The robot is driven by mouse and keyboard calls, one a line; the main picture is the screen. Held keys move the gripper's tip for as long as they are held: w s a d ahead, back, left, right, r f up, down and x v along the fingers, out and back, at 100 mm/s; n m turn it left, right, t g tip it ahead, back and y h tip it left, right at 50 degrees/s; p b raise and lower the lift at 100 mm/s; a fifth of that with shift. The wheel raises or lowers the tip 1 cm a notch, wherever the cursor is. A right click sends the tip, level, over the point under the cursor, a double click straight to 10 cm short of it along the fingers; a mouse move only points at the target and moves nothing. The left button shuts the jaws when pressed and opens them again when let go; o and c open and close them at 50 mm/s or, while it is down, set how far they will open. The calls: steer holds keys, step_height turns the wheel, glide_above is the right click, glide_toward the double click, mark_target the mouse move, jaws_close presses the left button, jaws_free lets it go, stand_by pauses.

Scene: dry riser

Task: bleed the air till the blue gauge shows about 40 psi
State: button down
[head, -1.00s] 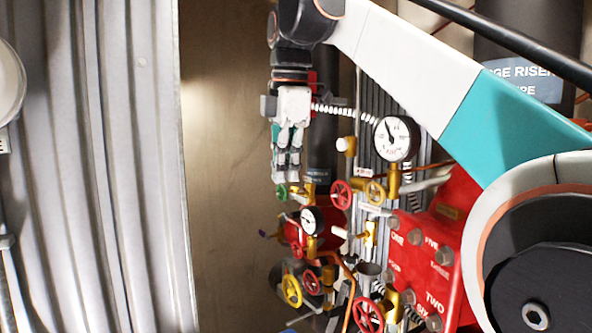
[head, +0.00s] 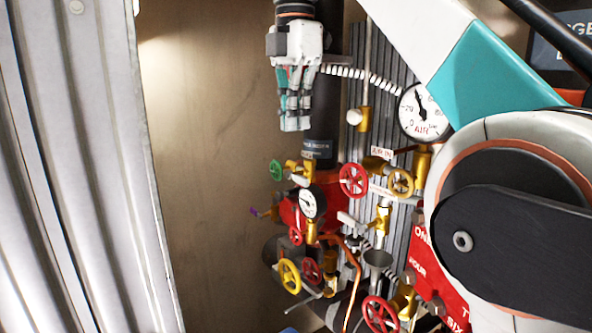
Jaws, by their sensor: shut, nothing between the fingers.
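My gripper (head: 295,127) points straight down, shut and empty, above the valve cluster and apart from it. A large white-faced gauge (head: 424,110) marked AIR is at the right, its needle pointing up and slightly left; its numbers are too small to read surely. A smaller white-faced gauge (head: 312,203) sits lower, among the brass fittings. I cannot make out blue on either gauge. Around them are a green handwheel (head: 277,170), a red handwheel (head: 353,180), a brass-yellow handwheel (head: 400,182) and a yellow handwheel (head: 289,276). No label tells me which one bleeds air.
A corrugated metal sheet (head: 75,170) fills the left. A plain brown wall (head: 215,190) leaves free room left of the valves. A dark vertical pipe (head: 324,105) stands behind my gripper. A red handwheel (head: 380,314) and red panel (head: 455,298) are at lower right.

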mark_target(301, 181)
step_height(301, 181, down, 9)
steer(key=shift+s+r, duration=0.15)
steer(key=shift+s, duration=0.05)
stand_by(0.3)
